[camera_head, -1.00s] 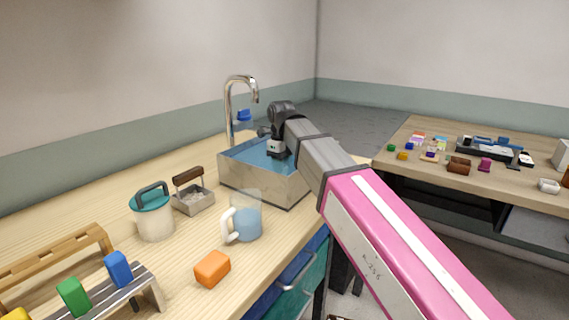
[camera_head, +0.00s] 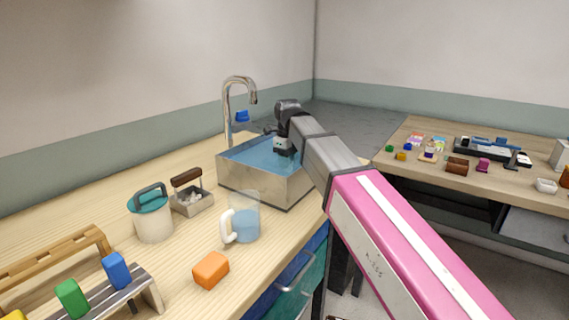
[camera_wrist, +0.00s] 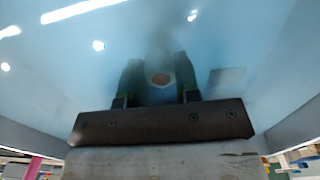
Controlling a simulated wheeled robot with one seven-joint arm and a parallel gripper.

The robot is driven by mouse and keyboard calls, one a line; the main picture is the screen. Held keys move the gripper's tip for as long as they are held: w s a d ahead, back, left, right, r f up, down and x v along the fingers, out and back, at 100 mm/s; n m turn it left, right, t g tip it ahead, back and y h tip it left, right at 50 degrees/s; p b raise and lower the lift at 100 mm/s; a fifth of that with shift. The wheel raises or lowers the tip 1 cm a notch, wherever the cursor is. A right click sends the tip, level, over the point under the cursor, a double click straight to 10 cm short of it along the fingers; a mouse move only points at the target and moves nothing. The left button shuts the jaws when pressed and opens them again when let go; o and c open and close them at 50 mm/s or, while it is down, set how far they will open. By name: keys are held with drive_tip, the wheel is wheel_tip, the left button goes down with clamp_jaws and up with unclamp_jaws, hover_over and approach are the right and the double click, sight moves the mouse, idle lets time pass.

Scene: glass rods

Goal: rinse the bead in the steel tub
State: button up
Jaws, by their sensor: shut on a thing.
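The steel tub (camera_head: 262,186) stands on the wooden counter, filled with blue water (camera_head: 250,155). My gripper reaches down into the tub near its far right side, and its fingertips are hidden there in the head view. In the wrist view, my gripper (camera_wrist: 159,82) is under or at the bluish water, its two dark fingers close together. The head view does not show the bead.
A tall steel tap (camera_head: 227,105) with a blue handle stands behind the tub. A jug of water (camera_head: 246,226), a lidded pot (camera_head: 153,224), a small steel basket (camera_head: 192,203) and an orange block (camera_head: 211,270) stand nearer. A second table (camera_head: 440,183) is at right.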

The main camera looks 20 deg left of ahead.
drive_tip(key=shift+w, duration=0.2)
drive_tip(key=shift+s+a, duration=0.2)
drive_tip(key=shift+s, duration=0.6)
drive_tip(key=shift+s+a, duration=0.25)
drive_tip(key=shift+s, duration=0.55)
drive_tip(key=shift+s+a, duration=0.2)
drive_tip(key=shift+s, duration=0.6)
drive_tip(key=shift+w+d, duration=0.25)
drive_tip(key=shift+w, duration=0.55)
drive_tip(key=shift+w+d, duration=0.2)
drive_tip(key=shift+w, duration=0.65)
drive_tip(key=shift+w+d, duration=0.25)
drive_tip(key=shift+w, duration=0.55)
wheel_tip(320, 180, up, 11)
drive_tip(key=shift+r, duration=0.1)
drive_tip(key=shift+r, duration=2.4)
